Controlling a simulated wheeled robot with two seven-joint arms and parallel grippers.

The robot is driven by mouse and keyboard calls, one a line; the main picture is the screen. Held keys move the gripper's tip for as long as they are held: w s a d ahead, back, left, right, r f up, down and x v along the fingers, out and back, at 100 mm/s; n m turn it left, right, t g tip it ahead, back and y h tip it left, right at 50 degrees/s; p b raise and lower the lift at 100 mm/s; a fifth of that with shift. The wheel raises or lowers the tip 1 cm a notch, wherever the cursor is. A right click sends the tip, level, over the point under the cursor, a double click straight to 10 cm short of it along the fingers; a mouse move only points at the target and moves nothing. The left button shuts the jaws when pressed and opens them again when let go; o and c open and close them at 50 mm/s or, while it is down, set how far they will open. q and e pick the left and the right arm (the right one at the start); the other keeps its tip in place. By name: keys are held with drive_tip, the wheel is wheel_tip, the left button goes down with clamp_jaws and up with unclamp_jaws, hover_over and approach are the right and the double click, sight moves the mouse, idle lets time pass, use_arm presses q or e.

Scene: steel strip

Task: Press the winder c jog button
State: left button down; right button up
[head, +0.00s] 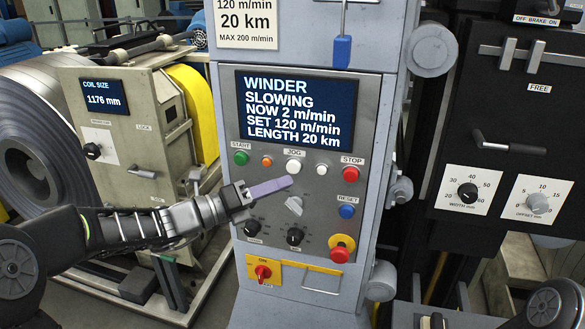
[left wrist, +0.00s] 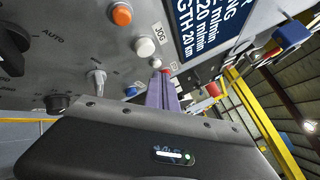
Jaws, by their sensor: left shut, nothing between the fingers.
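The winder's grey control panel (head: 300,120) faces me. Its screen (head: 296,112) reads WINDER SLOWING, NOW 2 m/min, SET 120 m/min, LENGTH 20 km. The white jog button (head: 293,166) sits under the JOG label, and shows in the left wrist view (left wrist: 145,47) under the same label. My left gripper (head: 290,183) is shut and empty, its purple fingers pointing at the panel. In the head view its tip appears just below the jog button. In the left wrist view the fingertips (left wrist: 165,78) appear below and right of it; contact cannot be seen. My right gripper is not in view.
Near the jog button are the green START button (head: 241,157), a small orange button (head: 266,161), a small white button (head: 322,169), the red STOP button (head: 350,173) and blue RESET button (head: 347,211). A selector (head: 294,206) and emergency stop (head: 340,250) are lower.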

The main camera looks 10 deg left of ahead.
use_arm(q)
drive_tip(key=shift+s, duration=1.25)
drive_tip(key=s+a+f+m+g+y, duration=0.1)
drive_tip(key=s+f+m+g+y, duration=0.25)
drive_tip(key=f+m, duration=0.65)
drive_tip(key=s+a+f+m+g+y, duration=0.15)
drive_tip(key=s+f+m+y, duration=0.3)
drive_tip(key=f, duration=1.05)
drive_tip(key=s+f+m+g+y, duration=0.35)
drive_tip(key=f+m, duration=0.35)
drive_tip(key=f, duration=0.6)
drive_tip(key=s+d+f+m+g, duration=0.1)
drive_tip(key=s+d+f+m, duration=0.4)
drive_tip(key=s, duration=0.4)
drive_tip(key=s+d+f+m+g+h, duration=0.1)
drive_tip(key=s+d+f+m+g, duration=0.1)
drive_tip(key=s+d+f+m, duration=0.4)
drive_tip(key=s+m, duration=0.1)
drive_tip(key=s, duration=0.2)
drive_tip(key=shift+d+f+m, duration=0.2)
drive_tip(key=shift+f+m, duration=0.15)
drive_tip(key=shift+f, duration=0.05)
